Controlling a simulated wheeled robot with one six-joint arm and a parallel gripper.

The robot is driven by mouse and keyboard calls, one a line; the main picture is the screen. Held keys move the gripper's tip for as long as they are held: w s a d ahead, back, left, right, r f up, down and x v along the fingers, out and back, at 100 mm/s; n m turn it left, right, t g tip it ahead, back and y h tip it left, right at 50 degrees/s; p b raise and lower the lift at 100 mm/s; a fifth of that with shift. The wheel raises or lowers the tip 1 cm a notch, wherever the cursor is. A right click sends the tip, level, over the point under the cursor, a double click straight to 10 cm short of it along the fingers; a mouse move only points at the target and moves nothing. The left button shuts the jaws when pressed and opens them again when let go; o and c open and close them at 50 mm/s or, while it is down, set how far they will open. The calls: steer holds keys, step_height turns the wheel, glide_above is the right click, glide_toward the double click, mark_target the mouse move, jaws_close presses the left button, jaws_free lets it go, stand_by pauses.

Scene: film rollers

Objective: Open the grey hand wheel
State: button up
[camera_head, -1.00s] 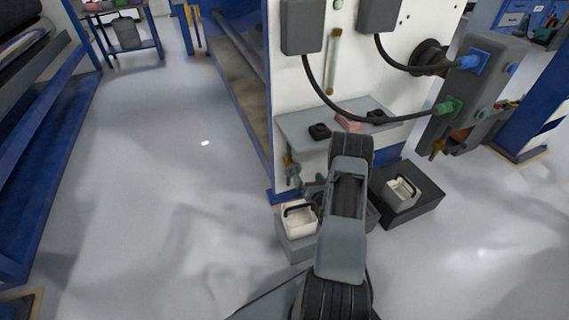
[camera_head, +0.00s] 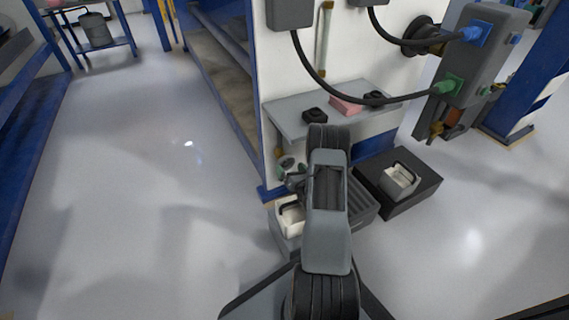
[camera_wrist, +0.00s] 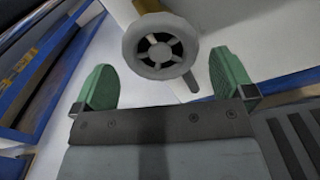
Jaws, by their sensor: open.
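The grey hand wheel (camera_wrist: 183,40) is a round spoked wheel in the upper middle of the wrist view. It sits at the end of a short stem in front of a white panel. My gripper (camera_wrist: 162,80) is open, with one green finger on either side below the wheel. The wheel appears beyond and between the fingertips, and I see no contact. In the head view my gripper (camera_head: 292,174) is low by the panel's left edge, partly behind my arm. A small grey round part (camera_head: 287,162) there may be the wheel.
A grey shelf (camera_head: 275,113) with a pink block (camera_head: 346,105) and black items juts out above my gripper. A white bin (camera_head: 290,220) is below it. The left floor is clear.

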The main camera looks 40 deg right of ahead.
mark_target(287, 165)
steer(key=shift+w+d+b, duration=0.2)
steer(key=shift+w+b, duration=0.25)
steer(key=shift+w, duration=0.85)
steer(key=shift+w+d+b, duration=0.15)
steer(key=shift+w+b, duration=0.25)
steer(key=shift+w, duration=0.9)
steer(key=shift+c, duration=0.5)
steer(key=c, duration=0.6)
steer(key=shift+c, duration=0.2)
steer(key=shift+n, duration=0.4)
steer(key=n, duration=0.3)
steer(key=shift+n, duration=0.3)
steer(key=shift+f+n, duration=0.1)
steer(key=shift+n, duration=2.4)
